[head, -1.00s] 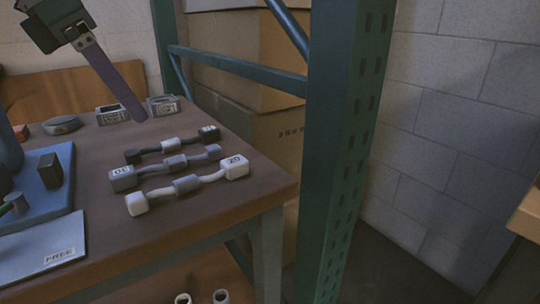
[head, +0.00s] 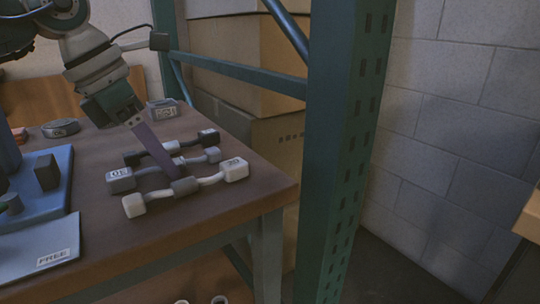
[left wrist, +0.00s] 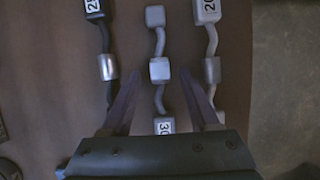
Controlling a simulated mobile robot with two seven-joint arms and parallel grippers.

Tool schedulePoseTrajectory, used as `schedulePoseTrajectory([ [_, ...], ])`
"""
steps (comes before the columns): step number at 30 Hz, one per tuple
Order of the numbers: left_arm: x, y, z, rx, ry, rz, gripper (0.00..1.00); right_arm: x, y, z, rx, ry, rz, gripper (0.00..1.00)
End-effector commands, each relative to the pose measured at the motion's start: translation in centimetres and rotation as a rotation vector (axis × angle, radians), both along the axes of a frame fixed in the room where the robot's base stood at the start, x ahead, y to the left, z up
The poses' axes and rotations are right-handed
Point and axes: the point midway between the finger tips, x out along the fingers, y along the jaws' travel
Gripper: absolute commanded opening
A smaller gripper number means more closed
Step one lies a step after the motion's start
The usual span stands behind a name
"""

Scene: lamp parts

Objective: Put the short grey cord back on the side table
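The grey cord (head: 120,180) lies on the wooden table (head: 232,204), in the middle of a row of three cords. One end block carries a label, which reads 30 in the left wrist view. My left gripper (head: 173,186) points down over the row and covers the cord's middle in the head view. In the left wrist view the gripper (left wrist: 158,92) is open, one finger on each side of the grey cord (left wrist: 159,71), with gaps between. The cord appears to rest on the table. My right gripper is not in view.
A dark cord (head: 207,138) lies behind and a white cord (head: 234,169) in front, both close to the fingers. A blue tray (head: 62,200) and a FREE sheet (head: 40,250) are at left. A green post (head: 335,150) stands right of the table.

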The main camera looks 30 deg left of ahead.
Motion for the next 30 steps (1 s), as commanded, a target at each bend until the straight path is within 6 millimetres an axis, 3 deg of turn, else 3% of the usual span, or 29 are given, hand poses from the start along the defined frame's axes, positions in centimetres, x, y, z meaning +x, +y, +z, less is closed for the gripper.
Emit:
schedulePoseTrajectory([
  [2, 0.00, 0.00, 0.02, 0.000, 0.000, 0.000, 0.53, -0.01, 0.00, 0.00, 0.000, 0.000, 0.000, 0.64],
  [16, -0.02, 0.00, 0.04, 0.000, 0.000, 0.000, 0.01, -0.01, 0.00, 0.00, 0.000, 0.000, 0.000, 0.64],
  [30, 0.00, 0.00, 0.08, 0.000, -0.001, 0.000, 0.00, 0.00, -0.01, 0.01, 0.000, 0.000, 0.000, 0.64],
])
